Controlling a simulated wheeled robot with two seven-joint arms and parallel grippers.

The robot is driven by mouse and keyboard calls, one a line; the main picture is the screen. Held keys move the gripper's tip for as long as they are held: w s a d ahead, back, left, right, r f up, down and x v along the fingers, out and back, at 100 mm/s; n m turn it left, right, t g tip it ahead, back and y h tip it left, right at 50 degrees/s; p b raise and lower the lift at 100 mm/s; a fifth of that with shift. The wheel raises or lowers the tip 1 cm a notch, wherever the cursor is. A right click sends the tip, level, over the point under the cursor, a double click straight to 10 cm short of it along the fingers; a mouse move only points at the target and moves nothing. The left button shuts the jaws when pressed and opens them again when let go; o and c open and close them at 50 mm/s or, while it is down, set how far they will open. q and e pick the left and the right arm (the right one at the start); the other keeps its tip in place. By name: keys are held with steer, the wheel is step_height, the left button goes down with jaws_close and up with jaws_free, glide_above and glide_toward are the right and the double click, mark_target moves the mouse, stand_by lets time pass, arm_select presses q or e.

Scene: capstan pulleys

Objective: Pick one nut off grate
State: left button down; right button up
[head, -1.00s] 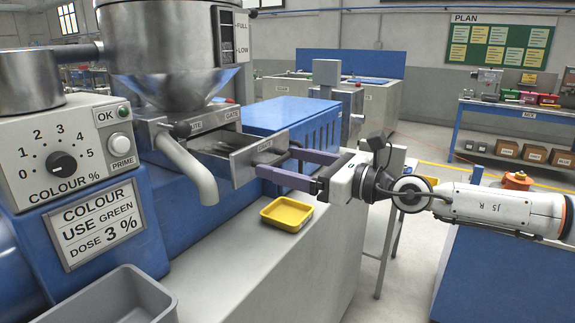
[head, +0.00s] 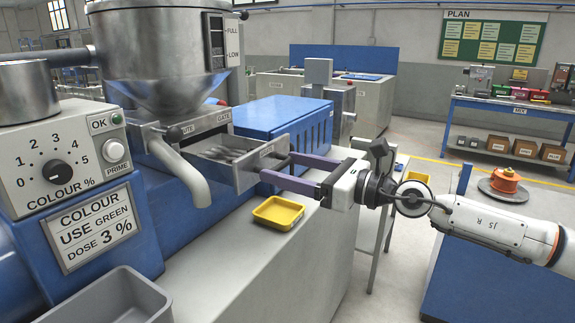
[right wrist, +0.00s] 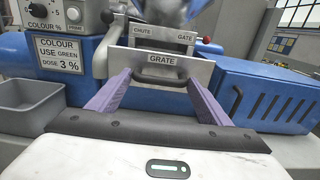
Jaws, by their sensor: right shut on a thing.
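The grate drawer (head: 262,168) sticks out of the steel throat under the hopper. Its front plate, marked GRATE, also shows in the right wrist view (right wrist: 190,67) with a dark handle (right wrist: 160,78). Grey bars and dark shapes show inside the drawer in the head view, but I cannot make out a separate nut there. My right gripper (head: 276,166) is shut on the drawer handle, its two purple fingers reaching to the front plate. My left gripper is not in view.
A yellow tray (head: 278,228) sits on the pale machine bed below the drawer. A grey bin (head: 118,283) stands at the lower left. A blue ribbed housing (head: 270,117) is behind the drawer, and a metal spout (head: 180,172) hangs to its left.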

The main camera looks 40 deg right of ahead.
steer(key=shift+a+f, duration=0.1)
steer(key=o, duration=1.2)
steer(key=shift+s, duration=0.1)
steer(key=b+v, duration=0.1)
steer(key=v, duration=0.9)
